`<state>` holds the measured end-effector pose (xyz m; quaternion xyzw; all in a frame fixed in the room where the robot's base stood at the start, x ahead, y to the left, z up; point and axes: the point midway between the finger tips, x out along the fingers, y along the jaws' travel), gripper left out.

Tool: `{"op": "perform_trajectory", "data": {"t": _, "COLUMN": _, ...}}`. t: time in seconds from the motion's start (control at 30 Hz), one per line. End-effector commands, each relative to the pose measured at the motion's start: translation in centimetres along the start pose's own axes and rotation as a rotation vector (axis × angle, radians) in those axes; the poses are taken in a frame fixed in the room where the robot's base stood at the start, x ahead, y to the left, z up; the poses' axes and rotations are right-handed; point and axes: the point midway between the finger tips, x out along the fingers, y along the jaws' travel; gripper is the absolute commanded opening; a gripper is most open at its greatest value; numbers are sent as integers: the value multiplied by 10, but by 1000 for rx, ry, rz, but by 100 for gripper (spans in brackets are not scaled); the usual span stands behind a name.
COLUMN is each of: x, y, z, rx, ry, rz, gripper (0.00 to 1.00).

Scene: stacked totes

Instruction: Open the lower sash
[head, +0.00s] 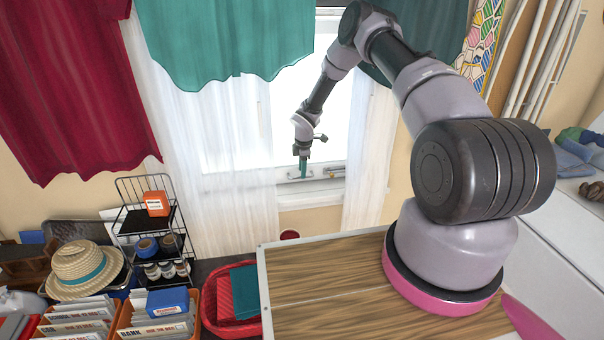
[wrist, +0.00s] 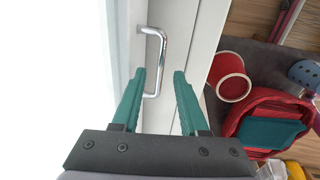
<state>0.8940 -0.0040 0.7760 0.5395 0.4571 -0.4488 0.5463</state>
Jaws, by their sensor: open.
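The lower sash (head: 318,184) is the white bottom frame of the window, seen between sheer curtains in the head view. A metal pull handle (wrist: 163,45) is fixed to its white rail in the wrist view. In the head view, a handle (head: 336,173) shows on the rail to the right of my gripper (head: 303,168). In the wrist view, my gripper (wrist: 160,71) is open, with its two teal fingers apart. The handle's near end appears between the fingertips. I cannot tell how deep the fingers reach, and I see no contact.
White sheer curtains (head: 232,150) hang beside the window. A wood-topped surface (head: 330,290) lies below it. A red basket (head: 210,305) and a wire rack (head: 128,220) stand left.

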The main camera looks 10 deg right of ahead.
Motion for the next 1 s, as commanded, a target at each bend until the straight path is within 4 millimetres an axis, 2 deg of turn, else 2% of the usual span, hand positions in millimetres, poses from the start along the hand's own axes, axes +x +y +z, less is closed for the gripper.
{"op": "perform_trajectory", "data": {"t": 0.03, "x": 7, "y": 0, "z": 0, "rx": 0, "ry": 0, "rz": 0, "gripper": 44}}
{"op": "perform_trajectory", "data": {"t": 0.2, "x": 19, "y": 0, "z": 0, "rx": 0, "ry": 0, "rz": 1, "gripper": 44}}
{"op": "perform_trajectory", "data": {"t": 0.5, "x": 21, "y": 0, "z": 0, "rx": 0, "ry": 0, "rz": 1, "gripper": 44}}
{"op": "perform_trajectory", "data": {"t": 0.57, "x": 21, "y": 0, "z": 0, "rx": 0, "ry": 0, "rz": 1, "gripper": 21}}
{"op": "perform_trajectory", "data": {"t": 0.6, "x": 21, "y": 0, "z": 0, "rx": 0, "ry": 0, "rz": 1, "gripper": 5}}
{"op": "perform_trajectory", "data": {"t": 0.63, "x": 20, "y": 0, "z": 0, "rx": 0, "ry": 0, "rz": 1, "gripper": 0}}
{"op": "perform_trajectory", "data": {"t": 1.0, "x": 20, "y": 0, "z": 0, "rx": 0, "ry": 0, "rz": 1, "gripper": 0}}
